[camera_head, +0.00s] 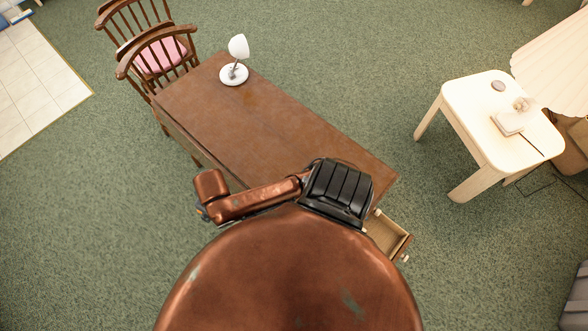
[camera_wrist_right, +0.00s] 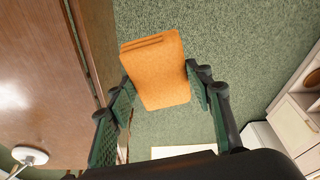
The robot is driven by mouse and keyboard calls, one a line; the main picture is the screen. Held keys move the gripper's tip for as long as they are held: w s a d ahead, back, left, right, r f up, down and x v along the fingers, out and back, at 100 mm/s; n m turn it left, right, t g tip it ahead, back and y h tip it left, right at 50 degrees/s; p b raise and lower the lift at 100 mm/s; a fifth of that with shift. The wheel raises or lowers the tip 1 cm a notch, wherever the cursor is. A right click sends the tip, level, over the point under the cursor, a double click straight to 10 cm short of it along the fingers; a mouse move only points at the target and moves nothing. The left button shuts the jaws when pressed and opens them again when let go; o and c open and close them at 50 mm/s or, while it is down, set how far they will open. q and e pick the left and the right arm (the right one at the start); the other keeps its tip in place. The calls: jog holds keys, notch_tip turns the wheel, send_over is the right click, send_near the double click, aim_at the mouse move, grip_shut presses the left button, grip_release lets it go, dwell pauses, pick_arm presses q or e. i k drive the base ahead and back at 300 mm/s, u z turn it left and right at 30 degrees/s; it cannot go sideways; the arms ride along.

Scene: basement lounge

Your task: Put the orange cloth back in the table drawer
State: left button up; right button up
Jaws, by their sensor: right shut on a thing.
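The orange cloth (camera_wrist_right: 158,72), a folded flat piece, is in the right wrist view between the fingers of my right gripper (camera_wrist_right: 160,98). That gripper is shut on it. The cloth is held beside the long edge of the brown wooden table (camera_wrist_right: 45,80), with green carpet behind it. In the head view the table (camera_head: 235,105) runs from the upper left to the centre. Its drawer (camera_head: 401,247) stands open at the near right end, and the visible part of its light inside looks empty. My body hides part of the drawer. The cloth and both grippers are not seen in the head view.
A white lamp (camera_head: 234,75) stands on the table's far end, with wooden chairs (camera_head: 160,55) beside it. A pale side table (camera_head: 490,105) with small items stands at the right. Green carpet lies open between the two tables.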

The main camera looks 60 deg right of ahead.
aim_at(377, 238)
jog(key=u, duration=0.4)
jog(key=k, duration=2.1)
jog(key=z, duration=1)
